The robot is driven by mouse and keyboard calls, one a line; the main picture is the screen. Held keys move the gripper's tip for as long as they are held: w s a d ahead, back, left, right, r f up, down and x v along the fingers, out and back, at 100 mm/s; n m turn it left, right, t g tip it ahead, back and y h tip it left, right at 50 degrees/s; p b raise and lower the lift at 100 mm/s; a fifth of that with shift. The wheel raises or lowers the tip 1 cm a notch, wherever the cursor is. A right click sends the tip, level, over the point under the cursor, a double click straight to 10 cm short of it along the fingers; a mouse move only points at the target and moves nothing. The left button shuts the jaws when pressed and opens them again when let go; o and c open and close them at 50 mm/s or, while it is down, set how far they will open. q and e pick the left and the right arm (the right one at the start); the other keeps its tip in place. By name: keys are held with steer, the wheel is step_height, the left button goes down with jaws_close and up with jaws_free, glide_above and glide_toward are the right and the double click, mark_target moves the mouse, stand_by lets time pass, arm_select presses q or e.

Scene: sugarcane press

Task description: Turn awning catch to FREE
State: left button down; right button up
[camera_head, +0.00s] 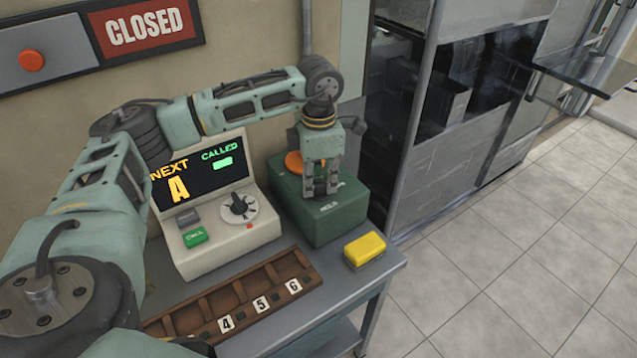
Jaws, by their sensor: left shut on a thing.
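My left gripper (321,188) reaches down over the top of a green box (335,226) at the back right of the bench. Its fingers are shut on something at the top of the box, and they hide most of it. I cannot make out whether it is the awning catch. An orange round part (294,162) shows on the box, just left of the fingers. Small pale lettering on the box near the fingertips is too small to read surely. I see no other part that is clearly the catch. My right gripper is not in view.
A cream console (222,243) with a NEXT/CALLED screen, a dial (239,207) and a green button (194,237) stands left of the box. A yellow block (365,250) lies at the bench's right. A brown slotted rack (205,311) lies in front. A CLOSED sign (147,27) hangs above.

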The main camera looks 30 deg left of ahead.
mark_target(319, 184)
arm_select(q)
steer(key=shift+w+r+n, duration=0.1)
steer(key=shift+n, duration=1.8)
steer(key=shift+b, duration=0.3)
steer(key=c, duration=1.8)
jaws_free()
steer(key=shift+r, duration=0.2)
step_height(319, 184, up, 12)
steer(key=shift+f, duration=0.25)
